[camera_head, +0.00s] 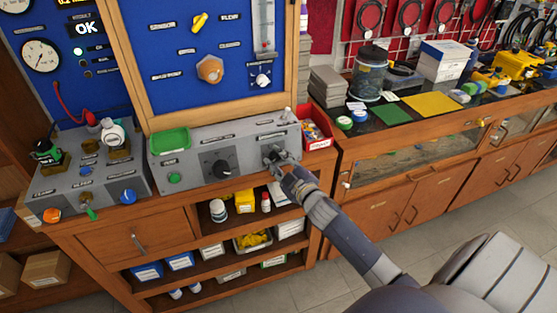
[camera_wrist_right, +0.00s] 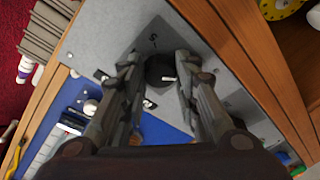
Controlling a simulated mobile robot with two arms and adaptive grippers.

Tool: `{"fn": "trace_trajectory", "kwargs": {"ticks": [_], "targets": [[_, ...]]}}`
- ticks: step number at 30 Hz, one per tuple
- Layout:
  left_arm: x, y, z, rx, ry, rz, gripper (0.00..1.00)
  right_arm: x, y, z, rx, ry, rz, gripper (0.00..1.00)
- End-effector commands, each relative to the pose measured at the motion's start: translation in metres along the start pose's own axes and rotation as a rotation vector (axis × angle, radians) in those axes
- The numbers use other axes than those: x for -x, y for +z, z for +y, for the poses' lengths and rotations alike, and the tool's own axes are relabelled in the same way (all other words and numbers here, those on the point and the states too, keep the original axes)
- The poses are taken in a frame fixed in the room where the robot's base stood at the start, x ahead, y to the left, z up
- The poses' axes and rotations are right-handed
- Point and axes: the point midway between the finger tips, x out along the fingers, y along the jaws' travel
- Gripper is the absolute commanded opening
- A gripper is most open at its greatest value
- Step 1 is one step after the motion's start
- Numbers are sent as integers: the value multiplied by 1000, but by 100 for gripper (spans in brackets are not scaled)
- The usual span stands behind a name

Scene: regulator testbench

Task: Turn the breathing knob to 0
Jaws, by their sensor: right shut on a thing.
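My right gripper (camera_head: 272,156) reaches the right end of the sloped grey console (camera_head: 150,150). In the right wrist view my right gripper (camera_wrist_right: 158,62) has its two fingers on either side of a round dark knob (camera_wrist_right: 160,72) with a short white pointer mark. It is shut on this knob, and its fingers hide the knob's sides. A larger black knob (camera_head: 217,170) sits further left on the same console, clear of the gripper. The labels are too small to read. My left gripper is not in view.
A wood-framed blue panel (camera_head: 180,50) with a yellow handle (camera_head: 199,22) rises behind. A red bin (camera_head: 316,133) stands close right of the gripper. Shelves with bottles and boxes lie below.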

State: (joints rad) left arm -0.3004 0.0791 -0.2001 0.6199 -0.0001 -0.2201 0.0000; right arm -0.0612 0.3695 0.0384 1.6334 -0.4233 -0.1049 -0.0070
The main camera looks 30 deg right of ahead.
Motion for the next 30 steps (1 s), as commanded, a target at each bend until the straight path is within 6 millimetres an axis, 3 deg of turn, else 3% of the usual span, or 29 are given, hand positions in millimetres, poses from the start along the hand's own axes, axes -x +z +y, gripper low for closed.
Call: {"fn": "trace_trajectory", "kwargs": {"ticks": [5, 6, 8, 20, 26, 30], "targets": [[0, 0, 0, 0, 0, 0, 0, 0, 0, 0, 2, 0, 0, 5], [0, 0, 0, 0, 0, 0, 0, 0, 0, 0, 2, 0, 0, 38], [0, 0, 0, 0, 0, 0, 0, 0, 0, 0, 2, 0, 0, 50], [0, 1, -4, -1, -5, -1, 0, 3, 0, -1, 0, -1, -1, 50], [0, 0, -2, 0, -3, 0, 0, 26, 1, -1, -1, -2, -2, 50], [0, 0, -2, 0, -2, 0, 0, 52, 1, -1, -1, -2, -2, 50]]}}
